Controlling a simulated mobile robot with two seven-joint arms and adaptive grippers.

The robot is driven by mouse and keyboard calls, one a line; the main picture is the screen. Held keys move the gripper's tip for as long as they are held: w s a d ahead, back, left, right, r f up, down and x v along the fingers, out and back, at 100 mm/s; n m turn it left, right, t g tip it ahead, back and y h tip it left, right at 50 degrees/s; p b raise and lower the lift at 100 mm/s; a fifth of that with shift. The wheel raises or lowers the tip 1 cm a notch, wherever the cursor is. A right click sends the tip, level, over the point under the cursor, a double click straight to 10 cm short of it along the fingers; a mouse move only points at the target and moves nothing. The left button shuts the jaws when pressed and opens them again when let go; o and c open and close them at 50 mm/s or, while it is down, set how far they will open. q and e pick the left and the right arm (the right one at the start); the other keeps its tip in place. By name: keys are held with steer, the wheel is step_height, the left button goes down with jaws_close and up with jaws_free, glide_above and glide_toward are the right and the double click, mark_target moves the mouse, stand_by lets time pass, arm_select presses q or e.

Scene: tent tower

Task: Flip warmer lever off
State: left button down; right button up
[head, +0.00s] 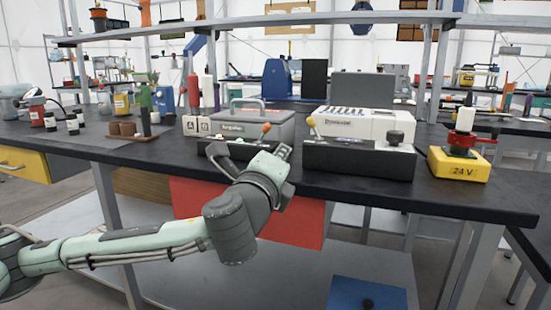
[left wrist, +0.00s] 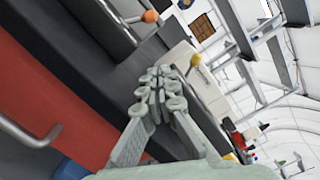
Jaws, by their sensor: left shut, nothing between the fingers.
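Two black lever boxes stand side by side on the dark bench. The left box (head: 228,149) has a lever with an orange knob (head: 266,127), which also shows at the top of the left wrist view (left wrist: 150,16). The right box (head: 370,161) has a lever with a yellow-orange knob (head: 311,121), also in the left wrist view (left wrist: 196,59). I cannot tell from the labels which one is the warmer. My left gripper (left wrist: 163,75) is shut and empty, near the bench's front edge between the two knobs, touching neither. In the head view its wrist partly covers the left box.
A grey case (head: 245,116) and a white instrument (head: 356,125) stand behind the boxes. A yellow 24 V block (head: 459,165) with a red button is at the right. Small bottles and jars stand at the left. A red drawer front (head: 300,222) is under the bench edge.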

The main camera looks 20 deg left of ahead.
mark_target(263, 133)
arm_select(q)
steer(key=w, duration=0.3)
steer(key=w+a, duration=0.1)
steer(key=w, duration=0.1)
steer(key=shift+w+r, duration=0.2)
steer(key=shift+r, duration=0.15)
steer(key=shift+a+r, duration=0.25)
steer(key=shift+a, duration=0.25)
steer(key=shift+a+r, duration=0.2)
steer(key=shift+a, duration=0.3)
steer(key=shift+w+a+r, duration=0.15)
steer(key=shift+a+r, duration=0.05)
steer(key=shift+a, duration=0.25)
arm_select(e)
steer(key=shift+s+d+f+g+h, duration=0.3)
steer(key=shift+s+d+f+g, duration=0.35)
steer(key=shift+s+d, duration=0.3)
arm_select(q)
steer(key=shift+w, duration=0.1)
arm_select(e)
steer(key=shift+f, duration=0.1)
